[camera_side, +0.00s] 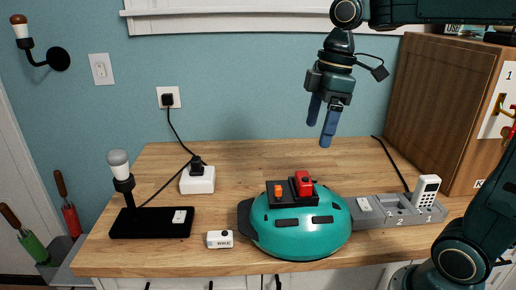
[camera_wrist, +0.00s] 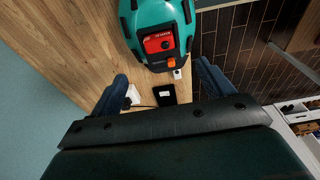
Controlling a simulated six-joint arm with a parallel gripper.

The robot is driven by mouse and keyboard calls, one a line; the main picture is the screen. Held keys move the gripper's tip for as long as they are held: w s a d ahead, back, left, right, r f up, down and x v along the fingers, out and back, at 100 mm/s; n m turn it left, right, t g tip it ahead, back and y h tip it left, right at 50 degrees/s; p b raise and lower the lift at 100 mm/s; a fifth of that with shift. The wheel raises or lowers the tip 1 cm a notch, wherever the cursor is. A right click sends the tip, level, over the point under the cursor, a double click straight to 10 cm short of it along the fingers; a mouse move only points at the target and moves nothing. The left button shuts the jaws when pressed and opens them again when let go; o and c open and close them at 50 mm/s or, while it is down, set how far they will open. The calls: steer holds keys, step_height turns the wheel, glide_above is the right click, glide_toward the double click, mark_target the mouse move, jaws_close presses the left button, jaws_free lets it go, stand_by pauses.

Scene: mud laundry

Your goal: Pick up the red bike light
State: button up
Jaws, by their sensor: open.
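The red bike light (camera_side: 303,183) stands on a black mount on top of a teal helmet (camera_side: 300,232). Beside it on the same mount sits a small orange piece (camera_side: 278,191). In the wrist view the red light (camera_wrist: 158,43) lies on the helmet (camera_wrist: 128,22), ahead of the fingers, with the orange piece below it. My gripper (camera_side: 319,133) hangs above and behind the helmet, pointing down, with its blue fingers apart and nothing between them. Its fingers also show in the wrist view (camera_wrist: 160,85), spread wide.
A grey numbered tray (camera_side: 385,222) with a white remote (camera_side: 427,190) stands right of the helmet. A wooden cabinet (camera_side: 440,105) rises at the right. A lamp (camera_side: 122,178) on a black base, a white box (camera_side: 198,180) and a small white device (camera_side: 219,239) are left. The counter behind the helmet is clear.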

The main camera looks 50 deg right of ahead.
glide_above(304, 177)
steer(key=d, duration=0.1)
steer(key=shift+s+d+f, duration=0.1)
steer(key=shift+s+f, duration=0.05)
steer(key=shift+f, duration=1.55)
steer(key=shift+s+d+f, duration=0.1)
steer(key=shift+f, duration=1.55)
steer(key=shift+w+a+f, duration=0.15)
steer(key=shift+w+f, duration=0.05)
steer(key=shift+f, duration=1.1)
steer(key=shift+w+a+f, duration=0.15)
steer(key=shift+f, duration=1.1)
steer(key=c, duration=1.1)
